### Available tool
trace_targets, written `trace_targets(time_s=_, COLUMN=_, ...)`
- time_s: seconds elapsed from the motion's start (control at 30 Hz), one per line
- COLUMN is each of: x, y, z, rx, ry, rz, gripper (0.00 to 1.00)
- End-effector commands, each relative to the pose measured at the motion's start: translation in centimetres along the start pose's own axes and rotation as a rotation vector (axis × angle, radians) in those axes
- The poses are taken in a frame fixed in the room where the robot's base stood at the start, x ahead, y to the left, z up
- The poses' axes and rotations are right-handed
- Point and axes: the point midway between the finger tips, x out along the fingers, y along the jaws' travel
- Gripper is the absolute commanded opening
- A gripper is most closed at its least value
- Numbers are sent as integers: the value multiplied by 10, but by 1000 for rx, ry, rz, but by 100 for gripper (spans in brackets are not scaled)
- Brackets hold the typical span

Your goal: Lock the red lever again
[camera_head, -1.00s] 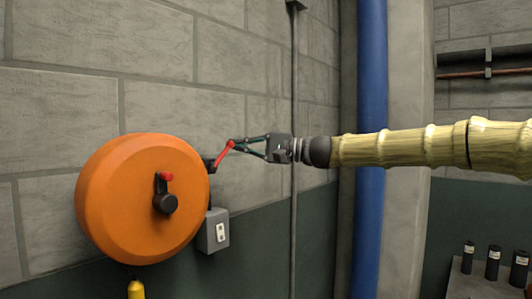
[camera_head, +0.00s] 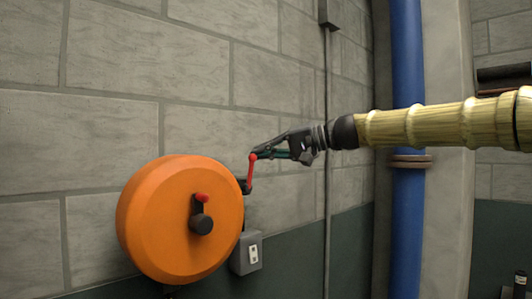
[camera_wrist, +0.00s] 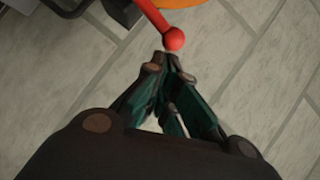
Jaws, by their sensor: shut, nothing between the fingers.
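The red lever (camera_head: 250,174) stands at the right edge of the orange drum (camera_head: 178,228), close to the wall. It points nearly straight up, and its ball end is at the top. My gripper (camera_head: 258,153) is shut and empty, with its fingertips right at the ball end. In the wrist view the red ball (camera_wrist: 173,39) sits just beyond the closed fingertips (camera_wrist: 167,62). I cannot tell whether they touch. The lever's pivot is partly hidden behind the drum's rim.
A black crank with a red knob (camera_head: 201,197) sits on the drum's face. A grey switch box (camera_head: 246,253) is on the wall below the lever. A thin conduit (camera_head: 328,180) and a blue pipe (camera_head: 407,220) run vertically to the right.

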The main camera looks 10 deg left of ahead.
Motion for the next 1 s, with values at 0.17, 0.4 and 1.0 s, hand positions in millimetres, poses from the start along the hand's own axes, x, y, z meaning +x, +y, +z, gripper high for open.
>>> trace_targets(time_s=0.17, x=0, y=-4, z=-11, rx=1, ry=4, rz=2, gripper=0)
trace_targets(time_s=0.4, x=1, y=-5, z=-29, rx=1, ry=12, rz=5, gripper=0)
trace_targets(time_s=1.0, x=-84, y=0, z=-26, rx=-1, ry=14, rz=5, gripper=0)
